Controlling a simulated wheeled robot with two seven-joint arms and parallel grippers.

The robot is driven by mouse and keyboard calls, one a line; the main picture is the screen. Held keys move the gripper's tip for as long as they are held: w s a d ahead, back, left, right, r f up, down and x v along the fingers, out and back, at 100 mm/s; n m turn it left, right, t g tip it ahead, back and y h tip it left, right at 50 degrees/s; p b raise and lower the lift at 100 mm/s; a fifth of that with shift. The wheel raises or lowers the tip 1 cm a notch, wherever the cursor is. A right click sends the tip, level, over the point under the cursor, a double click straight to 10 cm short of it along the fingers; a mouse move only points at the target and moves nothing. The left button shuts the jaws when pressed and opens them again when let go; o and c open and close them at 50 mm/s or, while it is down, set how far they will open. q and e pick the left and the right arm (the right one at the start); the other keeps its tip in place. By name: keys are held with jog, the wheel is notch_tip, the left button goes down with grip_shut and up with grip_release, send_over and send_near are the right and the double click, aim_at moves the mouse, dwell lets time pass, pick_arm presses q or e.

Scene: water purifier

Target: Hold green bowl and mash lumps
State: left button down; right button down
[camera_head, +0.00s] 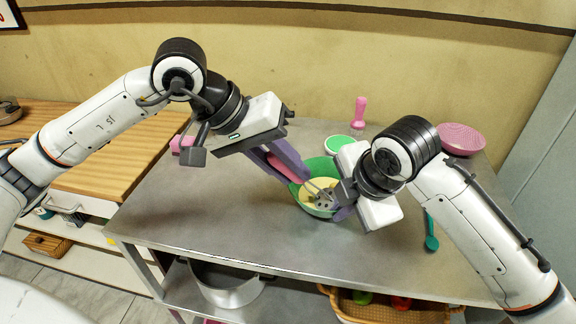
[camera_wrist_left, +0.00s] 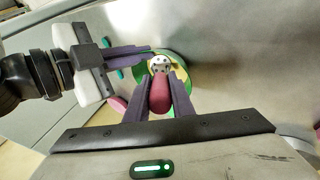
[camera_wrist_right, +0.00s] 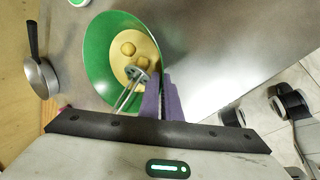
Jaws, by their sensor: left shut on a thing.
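The green bowl (camera_head: 302,196) stands on the metal table with a pale yellow mash in it. In the right wrist view, round yellow lumps (camera_wrist_right: 127,48) lie in the mash. My left gripper (camera_head: 298,172) is shut on the dark pink handle (camera_wrist_left: 160,96) of a masher. The masher's perforated metal head (camera_wrist_right: 139,74) is inside the bowl, by the lumps; whether it presses on them I cannot tell. My right gripper (camera_wrist_right: 161,80) is at the bowl's rim, its fingers close together with the rim between them. Part of the bowl is hidden behind the grippers.
A green-rimmed bowl (camera_head: 338,144) and an upright pink tool (camera_head: 360,111) stand behind. The table's front left (camera_head: 220,220) is clear.

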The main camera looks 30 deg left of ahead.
pick_arm(q)
jog(key=shift+w+a+f, duration=0.2)
jog(key=shift+w, duration=0.65)
jog(key=shift+w+a+f, duration=0.15)
jog(key=shift+w+a, duration=0.05)
jog(key=shift+w, duration=0.65)
jog(key=shift+w+a, duration=0.25)
jog(key=shift+w, duration=0.7)
jog(key=shift+w+a, duration=0.25)
jog(key=shift+w, duration=0.65)
jog(key=shift+r, duration=0.1)
notch_tip(320, 180, up, 6)
jog(key=shift+r, duration=0.2)
jog(key=shift+d+r, duration=0.1)
notch_tip(320, 180, up, 3)
jog(key=shift+f, duration=0.1)
